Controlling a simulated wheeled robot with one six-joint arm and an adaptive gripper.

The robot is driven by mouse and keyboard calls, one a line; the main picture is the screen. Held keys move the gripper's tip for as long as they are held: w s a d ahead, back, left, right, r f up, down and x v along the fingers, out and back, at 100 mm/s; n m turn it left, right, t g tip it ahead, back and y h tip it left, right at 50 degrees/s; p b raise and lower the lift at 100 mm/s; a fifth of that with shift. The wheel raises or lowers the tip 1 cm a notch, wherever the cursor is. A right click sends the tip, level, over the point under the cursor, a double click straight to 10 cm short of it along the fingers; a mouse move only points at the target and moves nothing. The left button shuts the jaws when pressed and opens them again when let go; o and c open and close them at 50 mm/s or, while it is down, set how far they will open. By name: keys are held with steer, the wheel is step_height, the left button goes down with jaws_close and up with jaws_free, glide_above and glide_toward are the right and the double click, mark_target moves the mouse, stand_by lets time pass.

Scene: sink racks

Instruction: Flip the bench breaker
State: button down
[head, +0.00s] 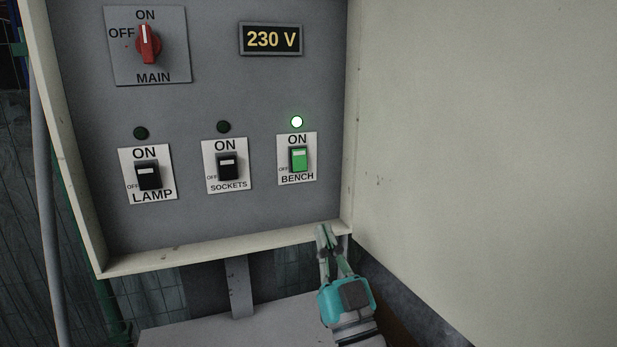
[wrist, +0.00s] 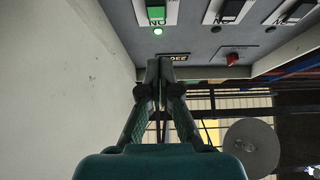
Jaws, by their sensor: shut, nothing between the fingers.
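The bench breaker (head: 299,158) is a green rocker on a white plate marked BENCH, at the right of the panel's lower row.
The lamp breaker (head: 148,175) and sockets breaker (head: 228,167) are black, with dark lamps above. The red main switch (head: 148,44) points upright to ON. A display (head: 270,39) reads 230 V. The box's lower rim (head: 220,248) juts out. A pale panel (head: 480,150) stands at right.

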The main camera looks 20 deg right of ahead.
steer(key=shift+w+d+r, duration=0.1)
steer(key=shift+w+r, duration=0.05)
steer(key=shift+r, duration=0.45)
steer(key=shift+w+r, duration=0.1)
glide_toward(298, 161)
step_height(298, 161, up, 4)
steer(key=w, duration=0.3)
steer(key=shift+w, duration=1.05)
steer(key=shift+f, duration=0.2)
